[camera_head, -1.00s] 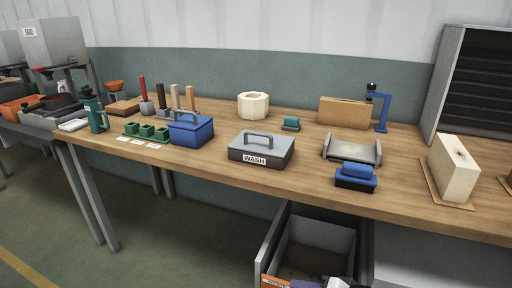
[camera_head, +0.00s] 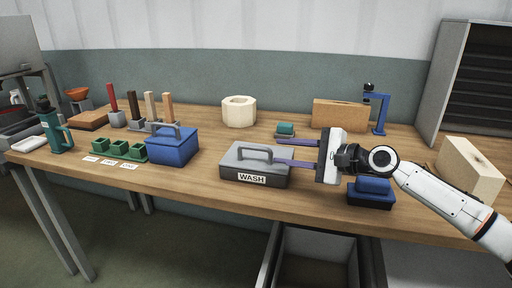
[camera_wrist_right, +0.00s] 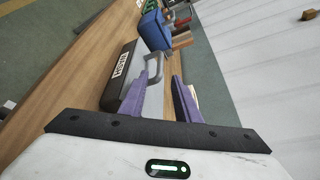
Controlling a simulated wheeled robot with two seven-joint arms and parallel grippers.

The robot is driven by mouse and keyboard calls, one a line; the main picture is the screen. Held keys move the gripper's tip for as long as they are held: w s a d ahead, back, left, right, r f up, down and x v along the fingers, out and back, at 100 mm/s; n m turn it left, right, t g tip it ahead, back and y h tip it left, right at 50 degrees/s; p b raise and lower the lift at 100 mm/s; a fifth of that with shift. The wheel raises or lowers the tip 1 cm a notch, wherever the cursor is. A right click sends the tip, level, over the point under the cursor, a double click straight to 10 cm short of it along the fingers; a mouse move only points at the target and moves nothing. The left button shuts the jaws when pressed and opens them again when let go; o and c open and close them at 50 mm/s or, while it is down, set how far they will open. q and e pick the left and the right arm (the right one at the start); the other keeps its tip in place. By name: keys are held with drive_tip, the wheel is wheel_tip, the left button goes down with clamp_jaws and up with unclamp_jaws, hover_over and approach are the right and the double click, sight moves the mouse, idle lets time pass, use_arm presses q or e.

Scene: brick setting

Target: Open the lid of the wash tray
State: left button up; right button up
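The wash tray (camera_head: 254,174) is a dark grey box with a lighter grey lid, a bar handle (camera_head: 254,149) on top and a white WASH label. It stands on the wooden bench with its lid on. My right gripper (camera_head: 286,150) is open, its two purple fingers pointing left toward the tray's right end. In the right wrist view the tray (camera_wrist_right: 118,91) and its handle (camera_wrist_right: 147,68) lie ahead of the fingers (camera_wrist_right: 165,92); the handle is not between them. My left gripper is not in view.
A blue lidded box (camera_head: 172,147) stands close to the left of the tray. A blue block (camera_head: 372,190) sits below my right wrist. A cream hexagonal block (camera_head: 239,112) and a small green-topped block (camera_head: 285,130) stand behind. An open drawer (camera_head: 315,258) is below the bench edge.

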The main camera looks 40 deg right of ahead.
sight(264, 149)
drive_tip(key=shift+p+x, duration=0.3)
drive_tip(key=shift+x, duration=4)
drive_tip(key=shift+f, duration=0.1)
clamp_jaws()
